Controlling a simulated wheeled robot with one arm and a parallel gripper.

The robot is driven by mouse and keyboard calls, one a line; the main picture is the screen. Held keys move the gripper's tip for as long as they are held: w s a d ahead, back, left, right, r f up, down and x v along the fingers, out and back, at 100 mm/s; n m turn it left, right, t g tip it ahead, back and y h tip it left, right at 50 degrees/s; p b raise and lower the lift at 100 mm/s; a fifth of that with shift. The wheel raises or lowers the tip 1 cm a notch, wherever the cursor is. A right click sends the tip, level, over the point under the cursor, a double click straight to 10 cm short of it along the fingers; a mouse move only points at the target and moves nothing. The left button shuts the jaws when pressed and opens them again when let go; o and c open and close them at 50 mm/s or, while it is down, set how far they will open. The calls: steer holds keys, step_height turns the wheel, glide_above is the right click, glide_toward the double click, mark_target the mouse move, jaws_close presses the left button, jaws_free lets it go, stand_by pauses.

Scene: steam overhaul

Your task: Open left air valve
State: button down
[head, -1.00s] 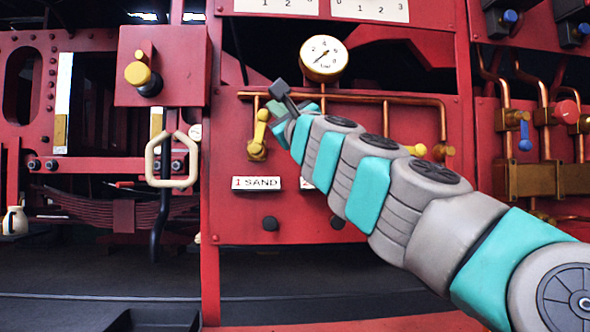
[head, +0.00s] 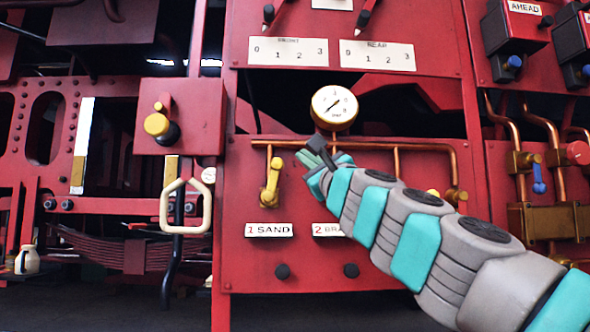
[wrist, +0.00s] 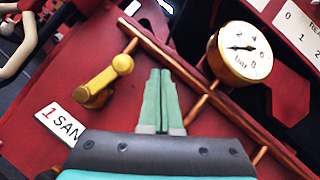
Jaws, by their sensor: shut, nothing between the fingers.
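The left air valve (head: 270,184) is a yellow lever on the red panel, above the "1 SAND" label (head: 268,230). Its handle stands nearly upright in the head view. It also shows in the wrist view (wrist: 104,82), left of my fingers and apart from them. My gripper (head: 318,152) is to the upper right of the lever, in front of the copper pipe. In the wrist view its green fingers (wrist: 161,78) are together and empty.
A round gauge (head: 334,107) sits above the copper pipe (head: 397,144). A yellow-knobbed box (head: 181,117) and a cream loop handle (head: 186,206) stick out to the left. Two dark knobs (head: 282,271) are low on the panel. Copper pipes with a blue lever (head: 539,178) are at right.

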steer(key=s+d, duration=0.6)
steer(key=s, duration=0.2)
steer(key=shift+s+p, duration=0.25)
steer(key=shift+p, duration=0.05)
steer(key=shift+d, duration=0.1)
